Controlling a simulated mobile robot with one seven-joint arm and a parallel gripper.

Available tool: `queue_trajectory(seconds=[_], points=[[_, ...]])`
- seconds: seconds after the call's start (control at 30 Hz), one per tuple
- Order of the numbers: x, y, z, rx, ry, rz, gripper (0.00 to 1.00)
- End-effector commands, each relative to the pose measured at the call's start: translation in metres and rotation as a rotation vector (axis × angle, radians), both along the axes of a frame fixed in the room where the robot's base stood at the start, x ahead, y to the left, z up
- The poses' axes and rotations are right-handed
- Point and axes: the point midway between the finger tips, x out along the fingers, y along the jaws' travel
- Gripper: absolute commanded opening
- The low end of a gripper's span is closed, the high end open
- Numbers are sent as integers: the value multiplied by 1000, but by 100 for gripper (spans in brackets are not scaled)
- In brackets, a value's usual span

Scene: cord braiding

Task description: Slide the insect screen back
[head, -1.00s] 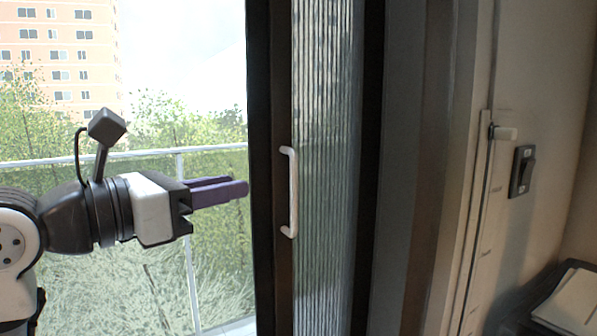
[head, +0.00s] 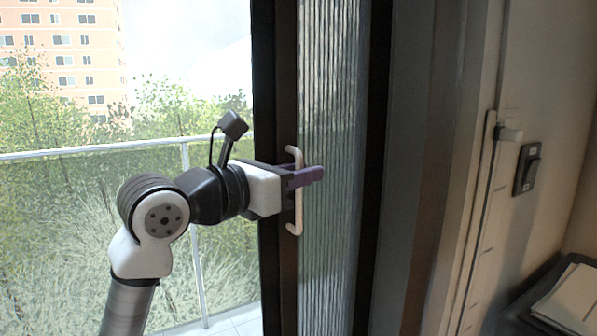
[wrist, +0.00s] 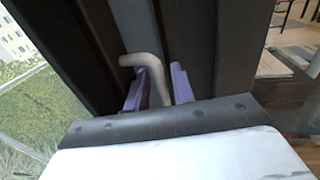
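The insect screen (head: 330,150) is a tall pleated panel in a dark frame, standing at the right part of the doorway. Its white bar handle (head: 298,215) is upright on the screen's left frame bar. My gripper (head: 318,174) reaches across the handle's upper middle. In the wrist view, the handle (wrist: 152,70) passes between the two purple fingers of my gripper (wrist: 160,80). The fingers stand apart, one on each side of it, and I see no firm closing on it. The fingers hide part of the handle in the head view.
A glass balcony railing (head: 90,152) with greenery and a building lies beyond the opening at left. A dark surface with papers (head: 572,300) is at lower right.

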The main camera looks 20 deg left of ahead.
Motion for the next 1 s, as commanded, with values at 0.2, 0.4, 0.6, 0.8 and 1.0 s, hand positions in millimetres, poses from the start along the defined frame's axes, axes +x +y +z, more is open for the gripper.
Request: queue_trajectory(seconds=[0.2,0.4,0.6,0.8,1.0], points=[[0,0,0,0,0,0,0],[0,0,0,0,0,1,0],[10,-8,0,1,2,-2,0],[48,-38,0,2,0,-3,0],[72,-57,1,1,-2,0,0]])
